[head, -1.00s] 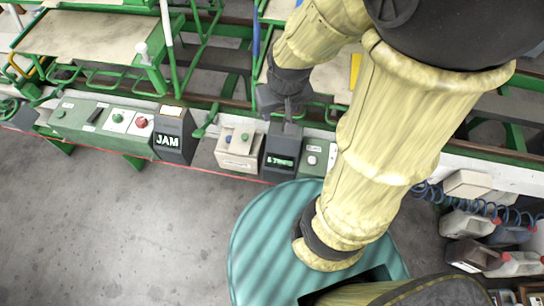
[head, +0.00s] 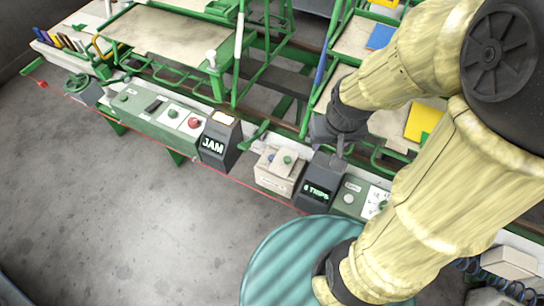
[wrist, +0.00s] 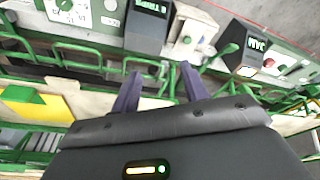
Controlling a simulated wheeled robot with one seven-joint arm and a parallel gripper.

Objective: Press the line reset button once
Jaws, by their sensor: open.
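My gripper (head: 340,154) hangs open and empty over the rail behind the controls. Its two dark fingers (wrist: 160,78) show apart in the wrist view. The beige box (head: 273,184) has a green button (head: 287,160) and a blue button (head: 270,157); it stands left of my gripper. The long green panel (head: 143,117) has a green button (head: 173,113) and a red button (head: 194,123). A short green panel (head: 346,203) with a pale button (head: 350,199) is to the right. The labels are too small to tell which is line reset.
A dark JAM display (head: 213,148) stands between the long panel and the beige box. A dark "6 TRIPS" display (head: 318,190) stands between the box and short panel. Green rails and tubes lie behind. The grey floor (head: 130,210) in front is clear.

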